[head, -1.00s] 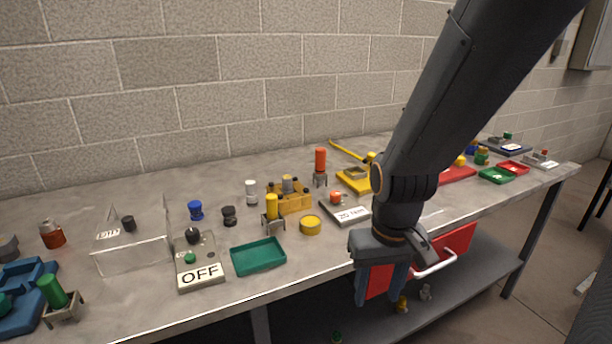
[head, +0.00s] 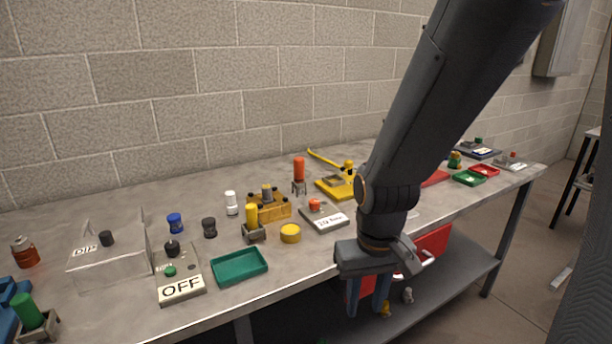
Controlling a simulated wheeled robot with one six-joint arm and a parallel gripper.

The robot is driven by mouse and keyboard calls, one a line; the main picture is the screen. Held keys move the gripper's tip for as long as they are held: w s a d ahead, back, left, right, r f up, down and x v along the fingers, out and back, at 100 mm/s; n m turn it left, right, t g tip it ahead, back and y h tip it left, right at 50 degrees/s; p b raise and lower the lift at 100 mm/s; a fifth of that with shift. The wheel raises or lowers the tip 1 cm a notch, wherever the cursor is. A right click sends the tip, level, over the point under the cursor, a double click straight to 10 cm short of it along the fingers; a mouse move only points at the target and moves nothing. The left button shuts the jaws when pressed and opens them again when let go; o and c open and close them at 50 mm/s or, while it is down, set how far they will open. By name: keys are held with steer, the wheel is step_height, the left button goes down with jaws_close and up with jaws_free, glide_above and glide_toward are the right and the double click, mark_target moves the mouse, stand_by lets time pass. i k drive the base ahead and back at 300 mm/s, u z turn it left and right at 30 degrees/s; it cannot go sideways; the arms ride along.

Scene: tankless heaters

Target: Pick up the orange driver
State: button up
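The orange driver (head: 299,169) stands upright with its orange-red handle up in a small grey stand (head: 299,187), towards the back middle of the grey workbench (head: 190,205). My gripper (head: 367,312) hangs pointing down in front of the bench's front edge, to the right of and nearer than the driver.
A yellow driver (head: 251,215) and a green driver (head: 27,311) stand in similar stands. A yellow block (head: 272,209), a labelled timer plate (head: 325,220) and a yellow disc (head: 290,233) lie near the orange driver. A red bin (head: 432,243) hangs behind my gripper.

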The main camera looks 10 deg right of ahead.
mark_target(298, 162)
steer(key=u, duration=0.05)
steer(key=k, duration=0.5)
steer(key=z, duration=0.9)
steer(key=i, duration=1)
steer(key=u, duration=0.25)
